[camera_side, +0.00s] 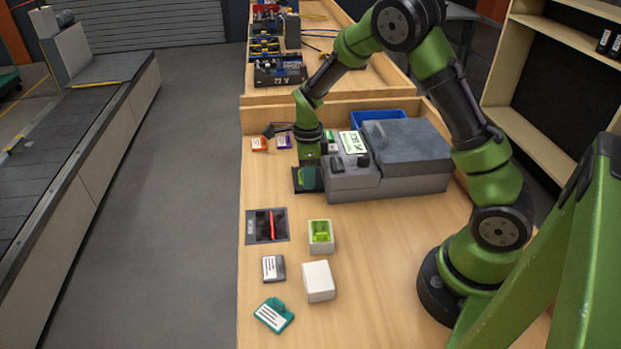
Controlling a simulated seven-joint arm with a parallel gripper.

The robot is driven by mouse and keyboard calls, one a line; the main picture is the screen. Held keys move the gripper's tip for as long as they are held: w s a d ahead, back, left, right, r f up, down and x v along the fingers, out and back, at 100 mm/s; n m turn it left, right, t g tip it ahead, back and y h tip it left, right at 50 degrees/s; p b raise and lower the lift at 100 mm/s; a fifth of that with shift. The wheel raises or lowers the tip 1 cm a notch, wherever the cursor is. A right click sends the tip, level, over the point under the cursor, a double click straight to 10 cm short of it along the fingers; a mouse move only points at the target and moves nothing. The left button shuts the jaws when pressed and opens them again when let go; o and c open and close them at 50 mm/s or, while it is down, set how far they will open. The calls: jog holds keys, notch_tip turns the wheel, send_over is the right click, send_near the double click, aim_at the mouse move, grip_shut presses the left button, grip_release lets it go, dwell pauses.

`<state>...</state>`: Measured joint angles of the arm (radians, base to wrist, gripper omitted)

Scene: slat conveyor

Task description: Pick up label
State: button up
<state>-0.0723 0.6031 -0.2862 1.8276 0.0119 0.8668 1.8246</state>
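My gripper (308,178) points down at the front left of a grey machine (375,180), close above a small black pad (297,186). It is small and dark, and I cannot make out its fingers or whether it holds anything. A white and green label-like panel (353,143) is on the machine's top left. Several tags with white, lined faces lie on the wooden table: an orange one (260,144) and a purple one (284,142) at the back left, a grey one (273,268) and a teal one (273,315) at the front. I cannot tell which is the task's label.
A black pad with a red strip (252,226) lies at the table's left edge. Beside it stand a white box with a green top (320,236) and a plain white block (318,281). A blue bin (376,117) is behind the machine. A slat conveyor (55,150) runs at left across an aisle.

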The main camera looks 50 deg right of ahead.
grip_shut()
